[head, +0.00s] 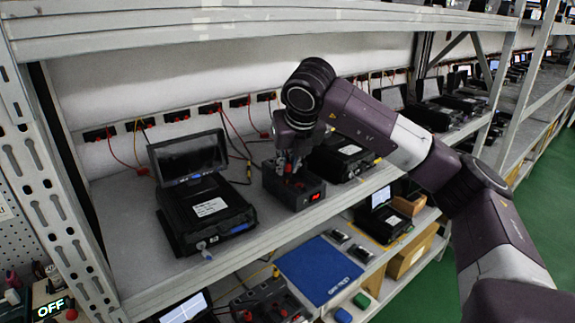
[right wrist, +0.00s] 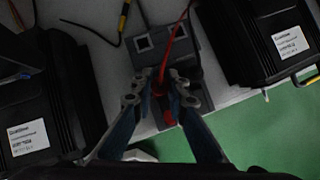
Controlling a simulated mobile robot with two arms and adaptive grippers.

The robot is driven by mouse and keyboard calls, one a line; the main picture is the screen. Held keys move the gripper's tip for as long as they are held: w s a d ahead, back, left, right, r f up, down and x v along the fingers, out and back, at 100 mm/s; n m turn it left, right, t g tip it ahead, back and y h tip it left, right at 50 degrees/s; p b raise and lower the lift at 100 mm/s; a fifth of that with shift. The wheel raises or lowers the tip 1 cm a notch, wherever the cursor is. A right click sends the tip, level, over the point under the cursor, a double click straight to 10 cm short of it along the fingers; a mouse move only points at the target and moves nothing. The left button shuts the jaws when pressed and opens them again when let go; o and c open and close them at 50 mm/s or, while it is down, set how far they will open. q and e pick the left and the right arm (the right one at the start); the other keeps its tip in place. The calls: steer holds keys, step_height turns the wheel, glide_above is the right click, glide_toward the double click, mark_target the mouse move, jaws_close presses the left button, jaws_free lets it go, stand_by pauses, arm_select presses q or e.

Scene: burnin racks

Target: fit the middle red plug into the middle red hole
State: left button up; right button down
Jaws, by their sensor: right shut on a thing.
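My right gripper (head: 288,172) is over the top of this box, pointing down. In the right wrist view my right gripper (right wrist: 163,88) has its fingers closed around a red plug (right wrist: 159,86) with a red cable (right wrist: 177,45) rising from it. Another red part (right wrist: 169,117) shows on the box just below the fingertips. The fingers and plug hide the red holes, so I cannot tell whether the plug is in one. My left gripper is not in view.
A black case with an open screen (head: 205,208) stands left of the box, another black case (head: 345,157) right of it. Cables run to the wall sockets behind. The metal shelf edge (head: 260,256) is in front; a blue mat (head: 318,270) lies below.

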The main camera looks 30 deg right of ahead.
steer(key=shift+f, duration=0.25)
steer(key=shift+r, duration=0.15)
steer(key=shift+r+p, duration=0.6)
steer(key=shift+r, duration=0.45)
steer(key=shift+f+b, duration=0.5)
steer(key=shift+b, duration=0.2)
stand_by(2.0)
steer(key=shift+f+b, duration=0.65)
steer(key=shift+f, duration=0.05)
stand_by(0.6)
steer(key=shift+r, duration=0.2)
steer(key=shift+r+p, duration=0.85)
steer(key=shift+r, duration=0.15)
steer(key=shift+f+b, duration=0.3)
steer(key=shift+b, duration=0.05)
stand_by(1.0)
